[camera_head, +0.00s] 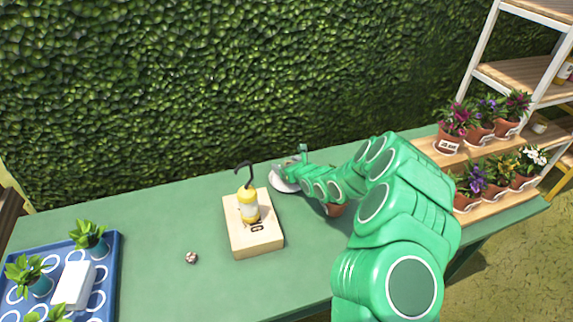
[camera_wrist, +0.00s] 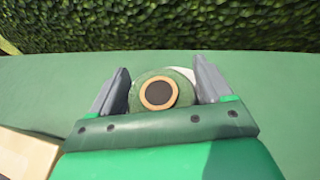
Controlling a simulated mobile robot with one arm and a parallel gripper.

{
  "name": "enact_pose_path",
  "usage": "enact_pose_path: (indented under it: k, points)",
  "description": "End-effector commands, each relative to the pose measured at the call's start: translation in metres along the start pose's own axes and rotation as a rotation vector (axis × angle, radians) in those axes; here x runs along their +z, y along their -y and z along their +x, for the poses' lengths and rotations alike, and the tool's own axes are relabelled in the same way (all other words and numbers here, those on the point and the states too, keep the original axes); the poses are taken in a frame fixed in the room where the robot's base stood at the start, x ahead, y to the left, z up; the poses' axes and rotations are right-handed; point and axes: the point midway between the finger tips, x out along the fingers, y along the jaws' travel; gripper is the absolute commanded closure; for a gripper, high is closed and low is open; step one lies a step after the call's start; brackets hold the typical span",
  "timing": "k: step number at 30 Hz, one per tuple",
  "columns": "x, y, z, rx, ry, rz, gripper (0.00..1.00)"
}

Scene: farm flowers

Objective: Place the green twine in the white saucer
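The green twine (camera_wrist: 178,79) is a round roll with a tan ring and dark centre. It sits between the two grey fingers of my gripper (camera_wrist: 163,82), which appear to touch it on both sides. The white saucer (camera_head: 284,184) lies on the table beyond the wooden block, with my gripper (camera_head: 293,166) over its far right part. A pale edge of the saucer (camera_wrist: 184,72) shows behind the twine in the wrist view. The twine cannot be made out in the head view, and my wrist hides part of the saucer.
A small round object (camera_head: 191,257) lies on the green table (camera_head: 150,228). A blue tray (camera_head: 112,262) with plants is at left. Potted flowers stand on right shelves. A terracotta pot (camera_head: 335,210) is beneath my arm.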

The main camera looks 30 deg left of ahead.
Motion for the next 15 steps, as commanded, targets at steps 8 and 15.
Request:
enact_pose_path:
  k: [8, 15]
  points:
    - [0.0004, 0.0002, -0.0001, 0.000, 0.001, 0.000, 0.02]
    - [0.0037, 0.0009, -0.0025, -0.001, 0.002, 0.001, 0.02]
